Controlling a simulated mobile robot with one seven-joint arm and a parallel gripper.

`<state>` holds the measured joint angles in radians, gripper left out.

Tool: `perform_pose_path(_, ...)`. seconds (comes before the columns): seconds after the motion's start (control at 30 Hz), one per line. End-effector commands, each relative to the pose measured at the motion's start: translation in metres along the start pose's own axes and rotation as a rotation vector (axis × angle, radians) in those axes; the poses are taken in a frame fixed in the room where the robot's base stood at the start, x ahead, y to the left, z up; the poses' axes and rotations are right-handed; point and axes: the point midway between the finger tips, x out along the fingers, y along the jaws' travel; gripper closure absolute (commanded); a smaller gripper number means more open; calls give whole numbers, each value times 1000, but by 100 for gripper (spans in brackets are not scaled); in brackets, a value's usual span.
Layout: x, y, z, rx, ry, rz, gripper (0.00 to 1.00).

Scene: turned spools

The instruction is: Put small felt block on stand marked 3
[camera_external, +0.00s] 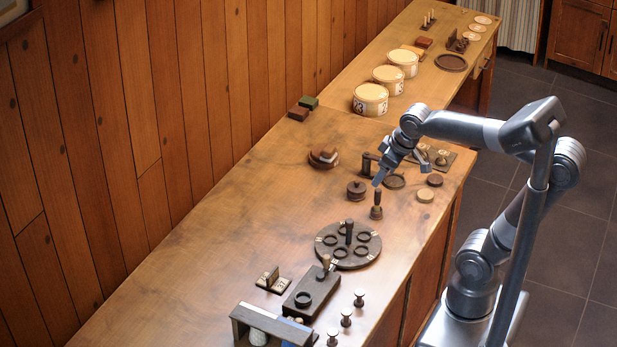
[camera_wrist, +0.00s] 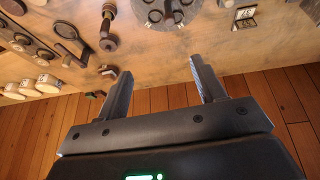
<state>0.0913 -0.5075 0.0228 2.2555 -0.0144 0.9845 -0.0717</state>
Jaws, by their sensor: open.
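Three cream round drum-like stands stand in a row along the back of the table. The nearest stand (camera_external: 370,99) bears dark figures that seem to include a 3; the middle stand (camera_external: 388,79) and far stand (camera_external: 403,62) have figures I cannot read surely. A small green block (camera_external: 308,102) and a brown block (camera_external: 298,114) sit side by side near the wooden wall. I cannot tell which block is felt. My gripper (camera_external: 381,176) is open and empty above the table's middle, apart from both blocks and right of them. In the wrist view, its fingers (camera_wrist: 160,77) are spread apart.
A dark round plate with rings and a post (camera_external: 348,246) lies nearer the front. A dark upright tool (camera_external: 376,205) and a lidded brown pot (camera_external: 356,190) stand below my gripper. A brown stacked piece (camera_external: 323,157) lies toward the wall. The left of the table is clear.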

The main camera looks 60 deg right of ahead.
Motion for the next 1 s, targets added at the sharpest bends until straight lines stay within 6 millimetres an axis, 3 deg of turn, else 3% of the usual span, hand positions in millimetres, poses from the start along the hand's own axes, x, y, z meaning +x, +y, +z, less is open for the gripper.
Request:
perform_pose_path(0.1, 2, -13, 38, 6, 39, -20, 37)
perform_pose_path(0.3, 10, -23, 76, 17, 78, -44, 37)
perform_pose_path(0.47, 12, -25, 84, 21, 86, -50, 37)
perform_pose_path(1.0, 12, -25, 84, 21, 85, -50, 37)
